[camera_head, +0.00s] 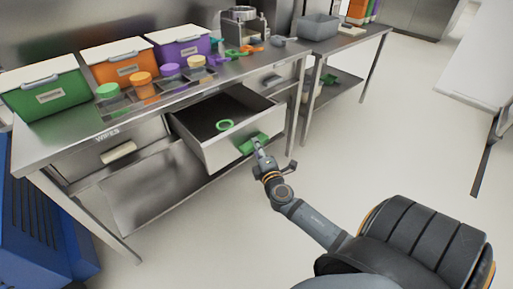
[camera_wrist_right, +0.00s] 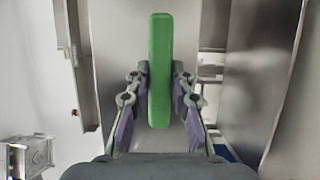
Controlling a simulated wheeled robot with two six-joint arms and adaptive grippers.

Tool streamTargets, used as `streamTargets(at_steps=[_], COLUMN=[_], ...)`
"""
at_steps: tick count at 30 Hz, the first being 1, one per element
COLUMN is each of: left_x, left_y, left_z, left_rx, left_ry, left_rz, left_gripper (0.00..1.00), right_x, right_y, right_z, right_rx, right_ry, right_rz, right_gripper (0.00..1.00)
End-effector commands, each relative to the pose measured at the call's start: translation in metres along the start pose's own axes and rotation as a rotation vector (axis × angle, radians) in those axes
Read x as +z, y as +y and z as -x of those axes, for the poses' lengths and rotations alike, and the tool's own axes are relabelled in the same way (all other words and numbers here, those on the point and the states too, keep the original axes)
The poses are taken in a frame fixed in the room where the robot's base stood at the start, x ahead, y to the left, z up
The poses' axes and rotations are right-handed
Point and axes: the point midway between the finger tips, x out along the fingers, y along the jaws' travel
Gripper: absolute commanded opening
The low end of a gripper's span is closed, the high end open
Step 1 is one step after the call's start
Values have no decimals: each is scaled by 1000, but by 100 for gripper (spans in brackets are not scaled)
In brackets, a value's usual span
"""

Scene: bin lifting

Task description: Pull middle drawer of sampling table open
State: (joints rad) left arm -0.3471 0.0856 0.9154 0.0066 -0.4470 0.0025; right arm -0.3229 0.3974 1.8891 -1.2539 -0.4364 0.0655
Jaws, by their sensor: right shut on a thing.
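The middle drawer (camera_head: 215,153) of the steel sampling table (camera_head: 70,127) stands pulled out, with its dark inside showing. My right gripper (camera_head: 258,148) is at this handle. In the right wrist view the green handle (camera_wrist_right: 160,70) stands between the two fingers of my right gripper (camera_wrist_right: 160,97), which is shut on it. My left gripper is not in view.
Green, orange and purple bins (camera_head: 180,44) with white lids stand on the table top, with small coloured-lid containers in front. A second steel table (camera_head: 345,42) holds a grey tub (camera_head: 319,27). A blue unit (camera_head: 35,225) is at the left. Open floor lies in front of the drawer.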

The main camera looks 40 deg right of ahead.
Motion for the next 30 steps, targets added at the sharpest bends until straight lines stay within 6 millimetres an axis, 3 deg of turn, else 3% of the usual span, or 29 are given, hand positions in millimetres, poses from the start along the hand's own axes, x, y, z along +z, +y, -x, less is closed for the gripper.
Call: streamTargets(at_steps=[1,2,6,17,30], left_x=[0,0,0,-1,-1], left_y=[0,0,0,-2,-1], left_z=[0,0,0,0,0], left_rx=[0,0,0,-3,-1], left_ry=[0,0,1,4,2], left_rz=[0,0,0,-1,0], left_gripper=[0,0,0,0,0], right_x=[0,0,0,0,0], right_y=[-1,-1,-1,-1,-1], right_z=[0,0,0,6,101], right_rx=[-1,-1,-1,-1,-4], right_ry=[0,0,0,0,1], right_rz=[0,0,0,1,1], right_gripper=[0,26,45,45,45])
